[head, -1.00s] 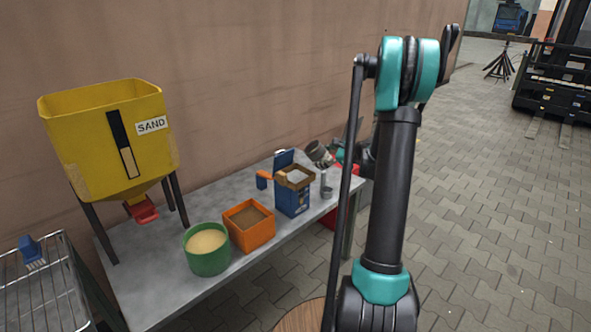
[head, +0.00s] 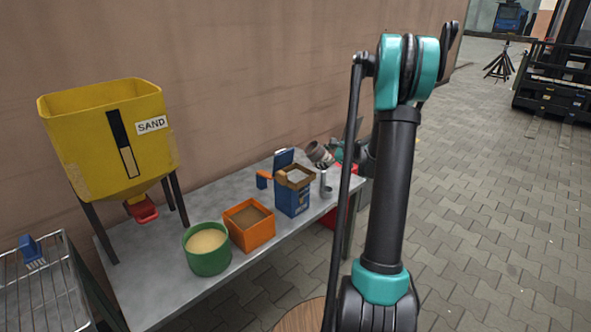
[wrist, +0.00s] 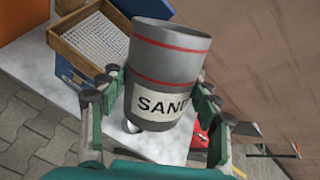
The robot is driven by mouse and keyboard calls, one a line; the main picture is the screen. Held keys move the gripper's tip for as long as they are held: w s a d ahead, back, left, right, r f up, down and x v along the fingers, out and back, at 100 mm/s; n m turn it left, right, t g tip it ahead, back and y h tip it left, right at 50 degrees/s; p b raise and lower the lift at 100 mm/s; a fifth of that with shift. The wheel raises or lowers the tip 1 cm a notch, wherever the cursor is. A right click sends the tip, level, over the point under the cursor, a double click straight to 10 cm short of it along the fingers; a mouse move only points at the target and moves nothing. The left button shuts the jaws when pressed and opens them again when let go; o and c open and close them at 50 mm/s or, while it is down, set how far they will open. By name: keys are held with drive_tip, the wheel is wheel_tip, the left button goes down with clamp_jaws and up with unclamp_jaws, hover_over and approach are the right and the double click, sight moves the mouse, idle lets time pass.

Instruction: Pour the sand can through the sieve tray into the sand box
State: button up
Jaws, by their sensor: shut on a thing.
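The sand can (wrist: 170,60) is a grey cylinder with red bands and a "SAND" label. My gripper (wrist: 155,100) is shut on it in the wrist view, one finger on each side. In the head view the can (head: 320,153) is tilted above the far end of the table, behind and right of the sieve. The sieve tray (head: 296,178), wood-framed with a pale mesh, sits on the blue sand box (head: 293,201), whose lid stands open. The tray (wrist: 66,38) also shows at upper left in the wrist view. The can's contents are hidden.
A green tub (head: 208,262) of pale grains and an orange bin (head: 248,233) stand on the grey table (head: 175,288). A small metal cylinder (head: 326,186) stands right of the sand box. A yellow hopper (head: 105,140) is at left; the wall runs behind.

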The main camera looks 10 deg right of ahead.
drive_tip(key=shift+a+f+n+g+h+p, duration=0.15)
drive_tip(key=shift+f+n+g+h+p, duration=0.2)
drive_tip(key=shift+n+h+p, duration=0.45)
idle(3.0)
drive_tip(key=shift+a+r+n+h+p, duration=0.15)
drive_tip(key=shift+r+n+h+p, duration=0.3)
drive_tip(key=shift+r+h, duration=0.65)
idle(3.1)
